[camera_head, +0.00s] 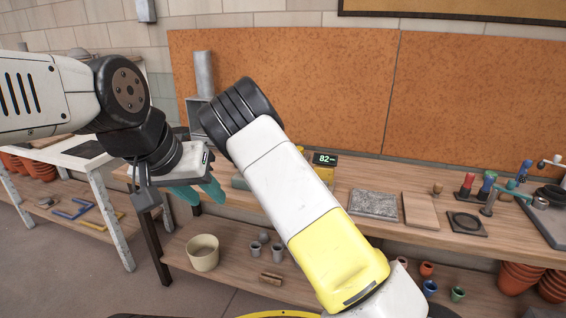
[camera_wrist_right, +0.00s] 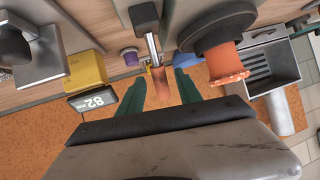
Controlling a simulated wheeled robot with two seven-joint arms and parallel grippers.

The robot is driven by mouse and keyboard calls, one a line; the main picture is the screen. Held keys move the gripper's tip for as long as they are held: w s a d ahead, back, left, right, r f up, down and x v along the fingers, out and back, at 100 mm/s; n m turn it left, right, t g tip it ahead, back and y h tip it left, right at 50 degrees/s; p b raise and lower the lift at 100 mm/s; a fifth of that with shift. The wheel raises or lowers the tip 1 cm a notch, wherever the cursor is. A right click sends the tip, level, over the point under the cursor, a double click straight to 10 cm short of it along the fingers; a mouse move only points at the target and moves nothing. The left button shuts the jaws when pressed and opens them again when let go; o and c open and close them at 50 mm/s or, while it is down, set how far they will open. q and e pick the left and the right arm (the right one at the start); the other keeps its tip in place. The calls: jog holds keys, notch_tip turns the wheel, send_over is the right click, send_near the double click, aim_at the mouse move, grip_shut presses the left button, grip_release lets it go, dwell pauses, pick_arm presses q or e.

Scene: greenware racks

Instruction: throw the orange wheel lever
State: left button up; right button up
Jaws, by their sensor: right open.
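In the right wrist view a lever has a metal rod and an orange grip (camera_wrist_right: 160,84). The grip lies between the two teal fingers of my right gripper (camera_wrist_right: 160,92), with gaps visible on both sides. The right gripper is open; I cannot tell its exact depth around the grip. In the head view the lever and right gripper are hidden behind my right arm. My left gripper (camera_head: 207,200) hangs at left centre with its teal fingers apart, seemingly empty.
An orange flanged piece (camera_wrist_right: 228,62) on a dark round part stands beside the lever. A display reading 82 (camera_head: 325,159) and a yellow block (camera_wrist_right: 85,70) are near. The bench (camera_head: 360,175) carries a grey slab (camera_head: 374,204); pots stand on the shelf below.

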jog(key=v, duration=0.7)
jog(key=shift+s, duration=0.3)
jog(key=shift+r, duration=0.1)
jog(key=s+d+r+m+g+y, duration=0.2)
jog(key=s+d+r+g, duration=0.15)
jog(key=s+d, duration=0.6)
jog(key=s+d+r+n, duration=0.1)
jog(key=s+r, duration=0.3)
jog(key=s, duration=0.7)
jog(key=s+d+r+n+g, duration=0.1)
jog(key=s+r, duration=0.3)
jog(key=s, duration=0.7)
jog(key=s+d+r+n+g+y, duration=0.1)
jog(key=s+d+r+n, duration=0.1)
jog(key=s, duration=0.9)
notch_tip(320, 180, up, 2)
jog(key=shift+d+n, duration=0.4)
jog(key=shift+d, duration=0.3)
